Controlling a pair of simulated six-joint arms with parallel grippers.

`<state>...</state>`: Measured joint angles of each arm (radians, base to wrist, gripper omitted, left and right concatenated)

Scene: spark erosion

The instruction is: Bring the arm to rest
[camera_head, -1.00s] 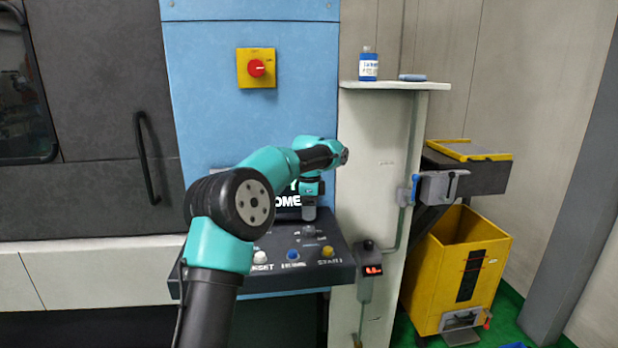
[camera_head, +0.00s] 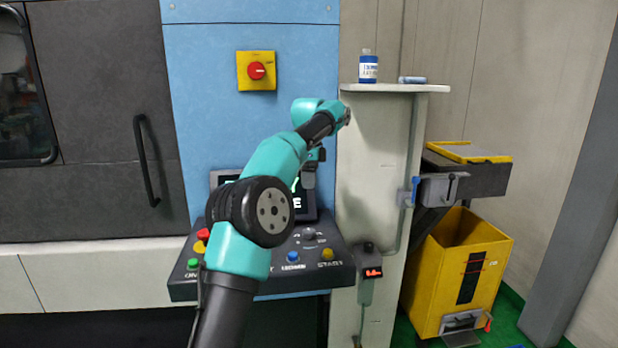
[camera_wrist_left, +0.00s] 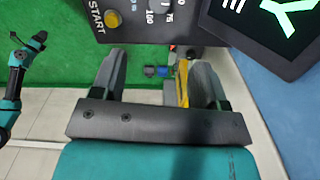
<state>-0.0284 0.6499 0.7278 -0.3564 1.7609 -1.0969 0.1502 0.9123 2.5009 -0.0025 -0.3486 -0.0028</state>
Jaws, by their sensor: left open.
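My left gripper (camera_head: 310,178) hangs in front of the screen (camera_head: 300,200), above the right half of the control panel (camera_head: 335,270). My arm covers part of the panel and screen. In the left wrist view the two fingers of this gripper (camera_wrist_left: 158,80) stand wide apart, open, with nothing between them. A teal and black arm, likely my right one, shows at the left edge of that view; its dark end (camera_wrist_left: 30,45) is too small to read.
The panel carries green, red, blue and yellow buttons (camera_head: 327,254). A white pillar (camera_head: 375,180) stands close right of the gripper, with a blue bottle (camera_head: 368,68) on its shelf. A yellow bin (camera_head: 455,270) stands further right. A red rotary switch (camera_head: 256,70) is above.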

